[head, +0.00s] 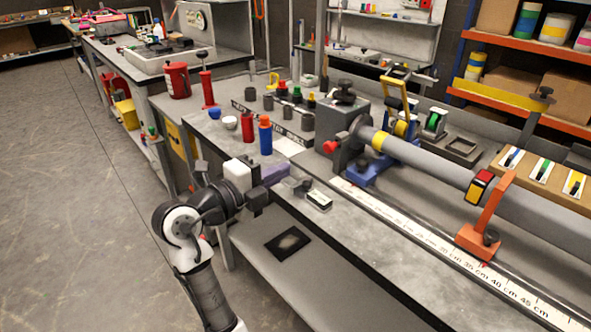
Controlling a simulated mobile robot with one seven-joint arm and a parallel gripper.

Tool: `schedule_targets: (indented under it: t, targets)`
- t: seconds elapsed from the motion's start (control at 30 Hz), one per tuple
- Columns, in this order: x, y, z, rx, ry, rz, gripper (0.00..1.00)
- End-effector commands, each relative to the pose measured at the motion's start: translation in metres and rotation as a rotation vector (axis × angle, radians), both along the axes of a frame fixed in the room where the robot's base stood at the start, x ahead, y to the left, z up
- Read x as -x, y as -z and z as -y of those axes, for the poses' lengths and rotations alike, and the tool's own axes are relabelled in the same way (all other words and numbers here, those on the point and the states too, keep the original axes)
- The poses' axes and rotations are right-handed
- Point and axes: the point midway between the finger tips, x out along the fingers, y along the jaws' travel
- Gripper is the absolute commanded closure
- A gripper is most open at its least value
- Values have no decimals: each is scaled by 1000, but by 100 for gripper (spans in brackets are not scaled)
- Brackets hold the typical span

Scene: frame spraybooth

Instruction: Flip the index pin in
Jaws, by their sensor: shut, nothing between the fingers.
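A grey headstock block (344,112) stands on the bench with a dark knob on top. A small red knob (330,147) sticks out at its lower left; it may be the index pin, but I cannot tell for sure, nor whether it is in or out. A long grey tube (435,165) runs from the headstock to the right. My gripper (258,198) is at the bench's front edge, left of and lower in the picture than the headstock, well apart from the red knob. It looks shut and empty, though its fingertips are small and partly unclear.
An orange clamp bracket (488,215) stands by the tube, behind a white scale strip (440,250). A blue-and-orange bottle (265,135), a red bottle (247,127) and cups stand left of the headstock. A small metal block (318,200) lies near the front edge. Floor at left is clear.

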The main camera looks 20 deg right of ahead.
Motion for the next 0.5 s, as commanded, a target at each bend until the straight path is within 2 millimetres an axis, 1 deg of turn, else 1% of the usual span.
schedule_targets:
  t: [0.03,0.1,0.2,0.5]
  targets:
    - [2,1,-8,1,-4,2,100]
    - [5,0,-15,0,-3,2,100]
    - [8,-1,-20,1,-1,1,100]
    - [9,-2,-22,1,0,0,100]
